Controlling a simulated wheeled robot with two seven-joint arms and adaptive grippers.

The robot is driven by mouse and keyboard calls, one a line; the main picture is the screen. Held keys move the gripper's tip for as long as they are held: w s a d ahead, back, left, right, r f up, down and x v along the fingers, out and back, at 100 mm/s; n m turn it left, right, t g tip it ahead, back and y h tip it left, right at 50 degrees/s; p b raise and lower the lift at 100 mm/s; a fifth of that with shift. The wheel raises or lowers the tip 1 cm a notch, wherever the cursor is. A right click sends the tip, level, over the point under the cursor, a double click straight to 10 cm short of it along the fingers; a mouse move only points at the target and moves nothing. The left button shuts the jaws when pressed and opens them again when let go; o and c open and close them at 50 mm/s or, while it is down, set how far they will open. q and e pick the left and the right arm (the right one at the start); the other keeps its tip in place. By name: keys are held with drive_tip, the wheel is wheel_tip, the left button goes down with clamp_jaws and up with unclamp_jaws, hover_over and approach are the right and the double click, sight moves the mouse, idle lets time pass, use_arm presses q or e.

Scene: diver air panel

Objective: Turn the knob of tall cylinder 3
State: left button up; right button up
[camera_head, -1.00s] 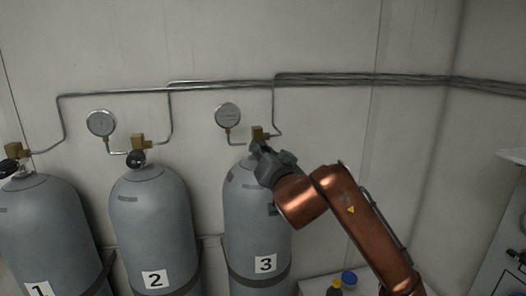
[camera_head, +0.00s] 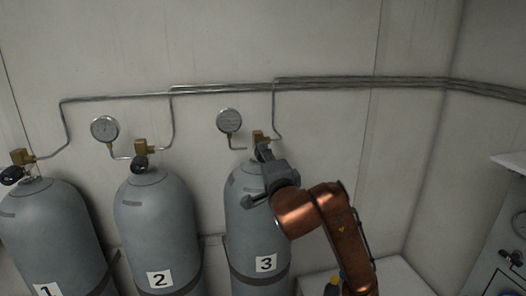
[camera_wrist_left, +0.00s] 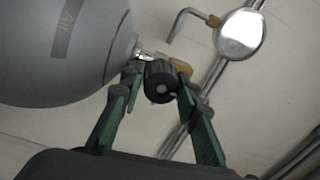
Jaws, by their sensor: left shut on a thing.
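Tall cylinder 3 (camera_head: 247,222) is a grey upright tank with a white number 3 label, at the centre of the head view. It fills the upper left of the left wrist view (camera_wrist_left: 55,45). Its dark round knob (camera_wrist_left: 159,84) is below the brass valve (camera_head: 260,137). My left gripper (camera_wrist_left: 158,88) has its green-sided fingers on both sides of the knob and is shut on it. In the head view the left gripper (camera_head: 262,155) hides the knob. My right gripper is not in view.
Cylinders 2 (camera_head: 157,225) and 1 (camera_head: 45,230) stand to the left with their own knobs. A round gauge (camera_head: 229,121) hangs beside the valve of cylinder 3. Metal pipes (camera_head: 350,80) run along the wall.

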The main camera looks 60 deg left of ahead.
use_arm(q)
drive_tip(key=shift+r+m+p, duration=0.2)
drive_tip(key=shift+m+p, duration=0.5)
drive_tip(key=shift+m, duration=0.3)
drive_tip(key=m+p, duration=1.1)
drive_tip(key=p, duration=0.3)
drive_tip(key=shift+s+t, duration=0.15)
drive_tip(key=shift+t, duration=0.25)
drive_tip(key=shift+m+p, duration=0.7)
drive_tip(key=shift+m, duration=0.3)
drive_tip(key=shift+f+m, duration=0.2)
drive_tip(key=shift+m, duration=1.3)
drive_tip(key=o, duration=1.2)
drive_tip(key=shift+c, duration=0.2)
